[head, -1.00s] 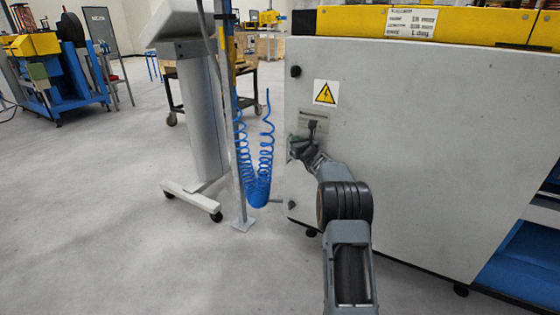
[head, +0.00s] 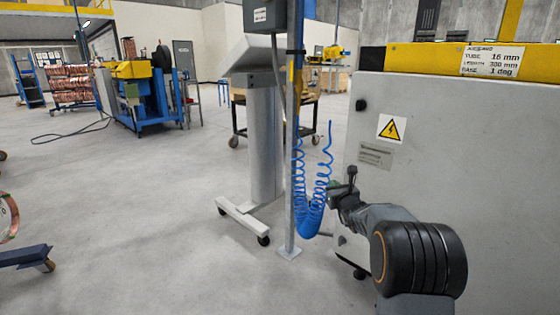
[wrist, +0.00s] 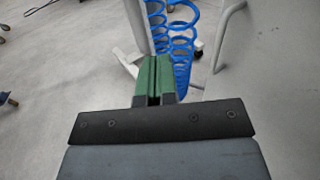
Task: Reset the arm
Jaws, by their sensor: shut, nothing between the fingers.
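My gripper (wrist: 154,78) shows in the wrist view with its two green fingers together and nothing between them. In the head view my gripper (head: 334,186) is small and partly hidden by my own wrist. It is in front of the lower left part of a large grey machine cabinet (head: 450,170). A blue coiled hose (head: 311,215) hangs just left of it in the head view, and the hose also shows beyond the fingertips in the wrist view (wrist: 181,45). I cannot tell the exact gap to the cabinet.
A grey post (head: 297,130) and a pedestal on a wheeled base (head: 240,220) stand left of the cabinet. A wheeled cart (head: 275,115) is behind them. A blue and yellow machine (head: 145,95) stands far left. A blue stand (head: 25,257) is at the left edge. The floor between is open.

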